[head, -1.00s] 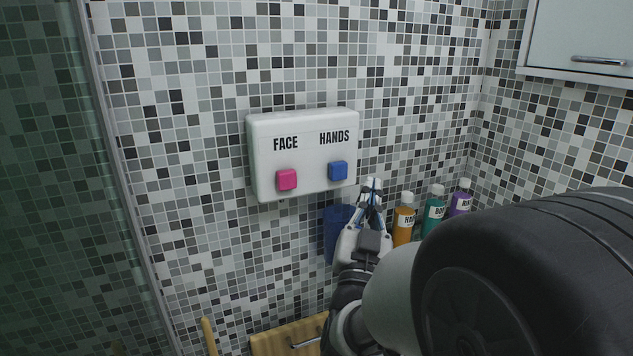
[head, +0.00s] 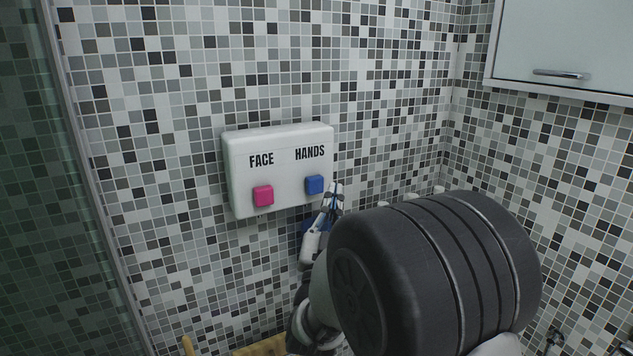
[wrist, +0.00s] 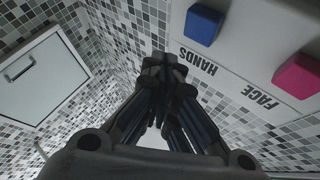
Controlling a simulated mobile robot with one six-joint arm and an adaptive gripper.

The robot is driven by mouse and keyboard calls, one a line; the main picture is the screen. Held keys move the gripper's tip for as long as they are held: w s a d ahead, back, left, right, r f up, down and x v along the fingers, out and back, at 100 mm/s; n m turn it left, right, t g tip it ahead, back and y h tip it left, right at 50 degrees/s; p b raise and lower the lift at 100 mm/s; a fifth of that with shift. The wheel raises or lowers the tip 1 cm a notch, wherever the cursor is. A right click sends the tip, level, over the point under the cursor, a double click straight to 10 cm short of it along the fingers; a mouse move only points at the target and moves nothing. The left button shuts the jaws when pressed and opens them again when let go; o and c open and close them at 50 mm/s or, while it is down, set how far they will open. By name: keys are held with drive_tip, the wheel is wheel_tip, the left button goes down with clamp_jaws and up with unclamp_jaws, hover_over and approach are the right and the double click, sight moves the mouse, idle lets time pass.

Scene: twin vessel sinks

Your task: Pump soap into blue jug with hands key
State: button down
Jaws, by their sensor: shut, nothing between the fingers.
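The white wall dispenser (head: 280,160) carries a blue key (head: 314,185) under HANDS and a pink key (head: 263,195) under FACE. In the wrist view the blue key (wrist: 203,24) is at the top and the pink key (wrist: 298,76) at the right. My gripper (head: 335,188) is shut and empty, just right of the blue key; its fingertips (wrist: 168,72) look apart from the key in the wrist view.
Bottle caps (head: 411,195) show above my arm, which hides the bottles. A wall cabinet (head: 565,45) hangs at the upper right. A wooden surface (head: 262,347) shows at the bottom. A green glass panel (head: 30,190) stands at the left. The tiled wall around the dispenser is clear.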

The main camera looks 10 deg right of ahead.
sight(319, 189)
drive_tip(key=shift+w+a+b, duration=0.25)
drive_tip(key=shift+w+a, duration=0.05)
drive_tip(key=shift+w, duration=0.55)
drive_tip(key=shift+w+a+b, duration=0.2)
drive_tip(key=shift+w+a, duration=0.05)
drive_tip(key=shift+w, duration=0.6)
drive_tip(key=shift+w, duration=0.1)
drive_tip(key=shift+w+a+b, duration=0.15)
drive_tip(key=shift+w+b, duration=0.15)
drive_tip(key=shift+b, duration=0.15)
drive_tip(key=shift+w+a+b, duration=0.25)
drive_tip(key=shift+w+b, duration=0.1)
drive_tip(key=shift+w, duration=0.4)
idle(0.9)
idle(0.4)
drive_tip(key=shift+s+d+b, duration=0.2)
drive_tip(key=shift+s+b, duration=0.15)
drive_tip(key=shift+s, duration=0.25)
drive_tip(key=shift+s+d+b, duration=0.2)
drive_tip(key=shift+s+b, duration=0.1)
drive_tip(key=shift+s, duration=0.25)
